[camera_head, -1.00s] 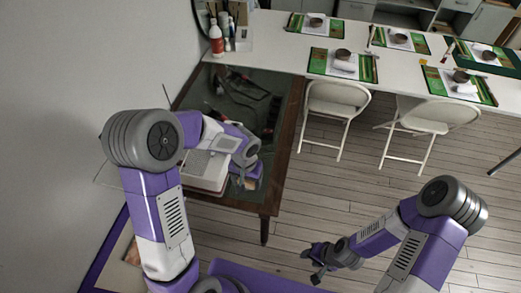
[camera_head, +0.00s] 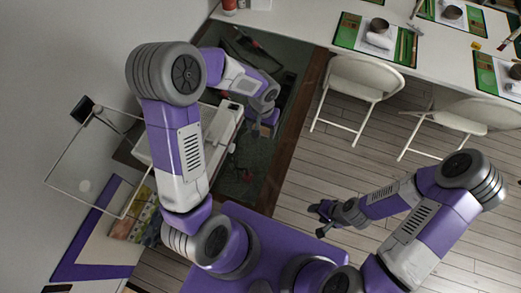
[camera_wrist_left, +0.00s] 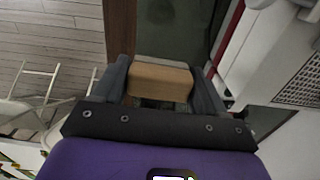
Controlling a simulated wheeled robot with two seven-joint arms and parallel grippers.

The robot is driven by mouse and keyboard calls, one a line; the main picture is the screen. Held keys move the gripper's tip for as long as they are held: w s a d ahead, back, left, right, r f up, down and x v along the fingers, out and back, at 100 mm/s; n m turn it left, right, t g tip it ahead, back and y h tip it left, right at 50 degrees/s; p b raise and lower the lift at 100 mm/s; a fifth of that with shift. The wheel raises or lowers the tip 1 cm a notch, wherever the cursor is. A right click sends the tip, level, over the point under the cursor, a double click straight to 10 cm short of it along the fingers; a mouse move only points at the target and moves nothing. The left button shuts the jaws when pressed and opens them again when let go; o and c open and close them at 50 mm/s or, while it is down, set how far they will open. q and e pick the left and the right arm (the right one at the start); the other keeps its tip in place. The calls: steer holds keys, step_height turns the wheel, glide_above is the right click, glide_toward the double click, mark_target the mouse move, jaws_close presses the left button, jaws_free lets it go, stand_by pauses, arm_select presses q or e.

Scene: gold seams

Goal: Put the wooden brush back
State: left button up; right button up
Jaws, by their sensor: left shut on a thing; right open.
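A tan wooden block, which looks like the body of the wooden brush (camera_wrist_left: 160,79), sits between the two dark fingers of my left gripper in the left wrist view. My left gripper (camera_head: 266,128) is shut on it, above the dark glass-topped table (camera_head: 290,150). The brush's bristles are hidden, and in the head view the brush cannot be made out clearly. My right gripper (camera_head: 326,213) is open and empty, over the wooden floor.
A white boxy device (camera_head: 222,125) is on the glass table, partly behind my left arm. A white table (camera_head: 300,28) with green mats runs along the back. White folding chairs (camera_head: 352,88) stand before it. Plank floor is clear between the chairs and my right arm.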

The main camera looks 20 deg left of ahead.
arm_select(q)
step_height(320, 180, down, 6)
steer(key=a+b, duration=0.1)
steer(key=b, duration=0.3)
glide_above(260, 148)
step_height(260, 148, down, 5)
steer(key=shift+r+b, duration=0.1)
steer(key=shift+b, duration=0.2)
steer(key=shift+f+b, duration=0.5)
steer(key=shift+f, duration=1.6)
arm_select(e)
step_height(260, 148, down, 7)
steer(key=shift+w, duration=0.15)
arm_select(q)
steer(key=shift+s, duration=0.1)
arm_select(e)
steer(key=shift+f, duration=0.15)
arm_select(q)
steer(key=shift+f, duration=0.1)
steer(key=o, duration=1)
arm_select(e)
steer(key=shift+f, duration=0.15)
